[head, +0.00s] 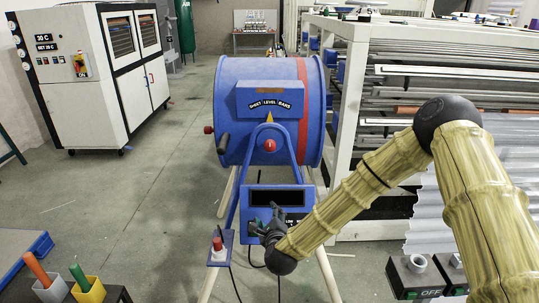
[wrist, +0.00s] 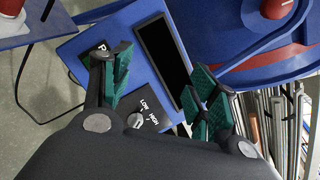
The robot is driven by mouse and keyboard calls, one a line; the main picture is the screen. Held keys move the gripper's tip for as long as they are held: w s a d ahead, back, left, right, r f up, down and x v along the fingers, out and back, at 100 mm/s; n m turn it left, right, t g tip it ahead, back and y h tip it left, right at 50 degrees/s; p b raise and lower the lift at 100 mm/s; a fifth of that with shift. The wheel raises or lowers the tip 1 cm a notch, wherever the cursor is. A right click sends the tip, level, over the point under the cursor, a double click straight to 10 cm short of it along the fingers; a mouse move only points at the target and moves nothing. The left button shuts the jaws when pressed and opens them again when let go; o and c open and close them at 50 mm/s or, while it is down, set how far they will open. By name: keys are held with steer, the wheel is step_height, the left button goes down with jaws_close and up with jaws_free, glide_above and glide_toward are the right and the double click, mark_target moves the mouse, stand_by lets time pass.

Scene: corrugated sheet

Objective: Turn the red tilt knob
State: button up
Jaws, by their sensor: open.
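A red knob (head: 269,145) sits at the centre of the blue drum's (head: 228,100) front bracket, below a yellow pointer and a "SHEET LEVEL BARS" label. What looks like the same knob (wrist: 276,8) shows at the top right of the wrist view. My gripper (head: 268,222) is below this knob, in front of the blue control box (head: 262,188). In the wrist view my gripper (wrist: 160,86) is open with nothing between its green pads. The box's dark display (wrist: 163,62) and a small grey dial (wrist: 135,120) marked LOW and HIGH lie beyond the fingers.
Another red knob (head: 208,129) is on the drum's left side. A red-topped white button (head: 217,243) stands on a small blue shelf left of the box. A white rack (head: 345,120) of sheets and bars is right; open floor (head: 130,190) is left.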

mark_target(270, 146)
steer(key=w+r+m+t+h+p, duration=0.15)
steer(key=w+r+m, duration=0.25)
steer(key=r, duration=0.5)
steer(key=w+r+m+t+h+p, duration=0.1)
steer(key=w+r+m+t, duration=0.2)
steer(key=r, duration=0.5)
steer(key=shift+m+g, duration=0.4)
steer(key=shift+g, duration=0.25)
steer(key=w+p, duration=0.4)
steer(key=w, duration=0.7)
steer(key=shift+w+d+r, duration=0.1)
steer(key=shift+c, duration=0.2)
steer(key=c, duration=1)
